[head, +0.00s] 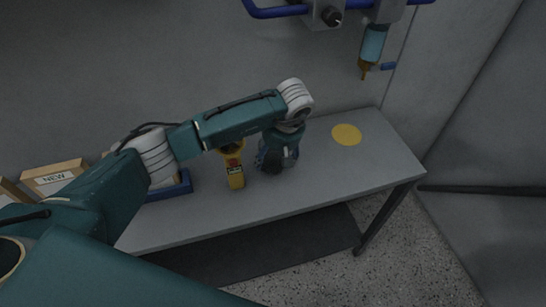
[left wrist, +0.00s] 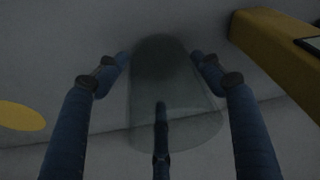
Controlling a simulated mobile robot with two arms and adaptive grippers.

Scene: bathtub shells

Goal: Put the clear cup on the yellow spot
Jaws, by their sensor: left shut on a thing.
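The clear cup (left wrist: 175,75) is see-through and greyish in the left wrist view, between the fingers of my left gripper. My left gripper (head: 274,160) points down over the table and is shut on the cup. In the head view the cup is hard to make out among the dark fingers. I cannot tell whether its base touches the table. The yellow spot (head: 346,134) is a flat round disc on the table, right of my gripper and bare. It also shows at the left edge of the left wrist view (left wrist: 20,116). My right gripper is not in view.
A yellow handheld device (head: 236,176) stands close left of my gripper on the grey table (head: 310,178). A blue tray (head: 183,188) and cardboard boxes (head: 54,176) are further left. A bottle dispenser (head: 373,45) hangs above the table's right end. The table around the spot is clear.

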